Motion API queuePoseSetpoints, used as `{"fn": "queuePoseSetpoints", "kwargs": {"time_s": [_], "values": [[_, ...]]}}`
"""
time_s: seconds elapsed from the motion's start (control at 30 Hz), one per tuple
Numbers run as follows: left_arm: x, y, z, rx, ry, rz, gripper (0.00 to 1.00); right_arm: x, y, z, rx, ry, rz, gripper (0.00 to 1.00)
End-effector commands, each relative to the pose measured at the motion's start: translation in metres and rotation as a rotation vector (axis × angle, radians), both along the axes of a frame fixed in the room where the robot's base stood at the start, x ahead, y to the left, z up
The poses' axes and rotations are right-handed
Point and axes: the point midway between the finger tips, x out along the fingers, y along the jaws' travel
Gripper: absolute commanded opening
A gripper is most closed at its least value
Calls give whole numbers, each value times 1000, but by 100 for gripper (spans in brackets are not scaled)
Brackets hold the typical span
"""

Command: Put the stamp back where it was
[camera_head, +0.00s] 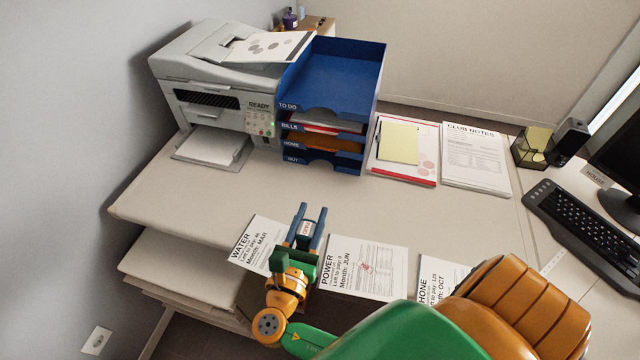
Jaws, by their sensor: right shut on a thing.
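My right gripper (307,224) comes in from the lower right, over the desk between the WATER bill and the POWER bill. I cannot tell whether the stamp touches the desk. The WATER bill (252,241) lies to its left, partly behind my gripper. The POWER bill (350,284) lies to its right and bears a reddish mark. The PHONE bill (436,270) is partly hidden by my right arm. My left gripper is not in view.
A yellow notepad (398,142), CLUB NOTES sheet (475,160), pen holder (530,145) and keyboard (585,222) are further right. The desk's middle is clear.

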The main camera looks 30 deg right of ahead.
Motion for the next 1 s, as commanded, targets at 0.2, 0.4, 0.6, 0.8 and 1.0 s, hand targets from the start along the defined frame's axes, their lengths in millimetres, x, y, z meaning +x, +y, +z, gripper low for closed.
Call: {"fn": "queuePoseSetpoints", "kwargs": {"time_s": [0.2,0.4,0.6,0.8,1.0], "values": [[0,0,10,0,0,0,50,-13,15,8,1,1,-1,0],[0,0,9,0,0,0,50,-21,23,34,4,5,108,0],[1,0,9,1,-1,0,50,-43,35,90,0,9,293,0],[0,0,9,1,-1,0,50,-54,35,117,2,6,359,0],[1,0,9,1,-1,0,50,-54,35,118,-1,4,363,0]]}}
